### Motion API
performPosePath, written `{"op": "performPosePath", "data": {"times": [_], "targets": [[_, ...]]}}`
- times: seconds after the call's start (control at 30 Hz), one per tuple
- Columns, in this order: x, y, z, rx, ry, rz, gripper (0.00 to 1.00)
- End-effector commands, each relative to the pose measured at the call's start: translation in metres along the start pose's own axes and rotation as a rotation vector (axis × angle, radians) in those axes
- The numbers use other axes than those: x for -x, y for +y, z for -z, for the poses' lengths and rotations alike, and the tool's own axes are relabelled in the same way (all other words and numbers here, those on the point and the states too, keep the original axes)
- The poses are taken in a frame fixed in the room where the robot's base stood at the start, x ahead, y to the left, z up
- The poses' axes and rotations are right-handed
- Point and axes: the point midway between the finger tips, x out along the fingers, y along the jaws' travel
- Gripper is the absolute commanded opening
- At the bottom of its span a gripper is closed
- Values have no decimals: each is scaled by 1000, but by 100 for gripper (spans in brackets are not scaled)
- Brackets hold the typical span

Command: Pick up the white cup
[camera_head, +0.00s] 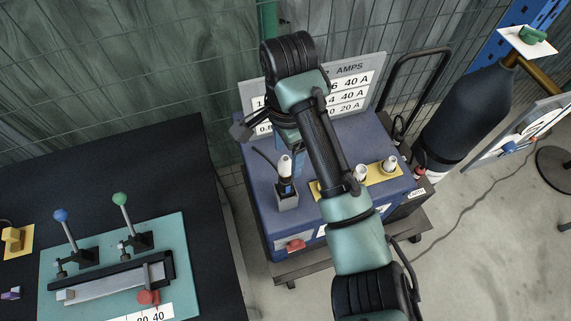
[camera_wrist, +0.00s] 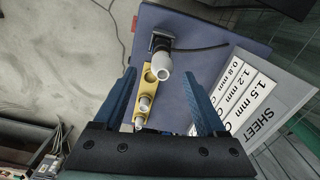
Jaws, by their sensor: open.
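Two small white cups stand upright in a yellow holder (camera_head: 376,177) on the blue box, one nearer my arm (camera_head: 361,173) and one farther right (camera_head: 391,164). In the wrist view the white cups (camera_wrist: 145,103) and (camera_wrist: 140,122) sit in the yellow strip (camera_wrist: 149,89), whose upper socket looks empty. A torch with a white nozzle (camera_head: 285,166) stands in a grey block (camera_head: 287,199); its white end also shows in the wrist view (camera_wrist: 164,75). My gripper (camera_wrist: 162,84) is open and empty above the holder, fingers apart from the cups. My arm hides part of the holder.
A sign board (camera_head: 345,92) stands behind the blue box (camera_head: 262,190), beside a mesh fence. A dark cylinder (camera_head: 465,115) is to the right. A black bench (camera_head: 150,165) with a teal lever fixture (camera_head: 185,255) is on the left.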

Motion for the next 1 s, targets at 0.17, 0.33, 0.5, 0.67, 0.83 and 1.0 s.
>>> {"op": "performPosePath", "data": {"times": [0.17, 0.33, 0.5, 0.67, 0.83, 1.0], "targets": [[-25, -1, -3, 0, -2, -4, 74], [-37, -2, -3, 1, 1, -1, 74], [-37, -2, -3, 2, 1, 0, 68], [-37, -2, -3, 2, 1, 0, 40], [-37, -2, -3, 2, 1, 0, 9], [-37, -2, -3, 2, 1, 0, 0]]}}
